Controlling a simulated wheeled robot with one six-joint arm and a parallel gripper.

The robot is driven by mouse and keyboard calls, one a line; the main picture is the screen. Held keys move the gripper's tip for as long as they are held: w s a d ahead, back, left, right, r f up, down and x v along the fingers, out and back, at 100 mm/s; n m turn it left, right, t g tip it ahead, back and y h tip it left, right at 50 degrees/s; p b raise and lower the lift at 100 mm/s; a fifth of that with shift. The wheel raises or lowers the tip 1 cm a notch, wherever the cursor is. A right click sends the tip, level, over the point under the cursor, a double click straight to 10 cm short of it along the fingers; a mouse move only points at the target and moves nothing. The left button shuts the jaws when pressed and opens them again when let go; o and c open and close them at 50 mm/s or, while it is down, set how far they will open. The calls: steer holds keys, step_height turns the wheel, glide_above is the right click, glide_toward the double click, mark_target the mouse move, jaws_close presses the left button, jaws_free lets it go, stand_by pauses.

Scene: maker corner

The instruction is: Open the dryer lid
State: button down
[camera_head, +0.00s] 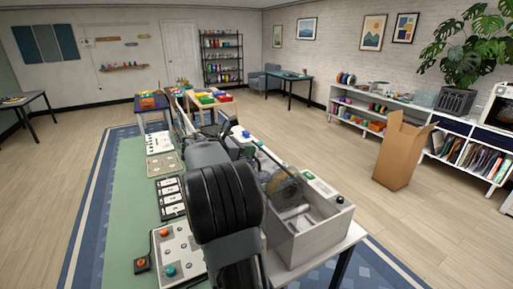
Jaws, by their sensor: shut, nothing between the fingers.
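A light grey open-topped box (309,240) stands at the right end of the near table, with pale grey items inside. Just behind it a round, spool-like shape (286,188) shows, which looks like part of the dryer; a thin dark edge slants above it. My arm covers the left side of this area, so I cannot tell how the lid sits. My gripper (217,130) is small and dark beyond my arm, shut and empty, up and to the left of the spool shape. It looks apart from it, but its fingertips are hard to make out.
A panel with orange and teal buttons (177,252) and a card with dark slots (171,198) lie left of my arm. A cardboard box (396,152) stands on the floor at right, before a white shelf (345,108). The wooden floor between is clear.

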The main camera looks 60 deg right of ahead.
steer(key=b+v, duration=0.2)
steer(key=v, duration=0.7)
steer(key=shift+w+a+r, duration=0.2)
steer(key=shift+r, duration=0.25)
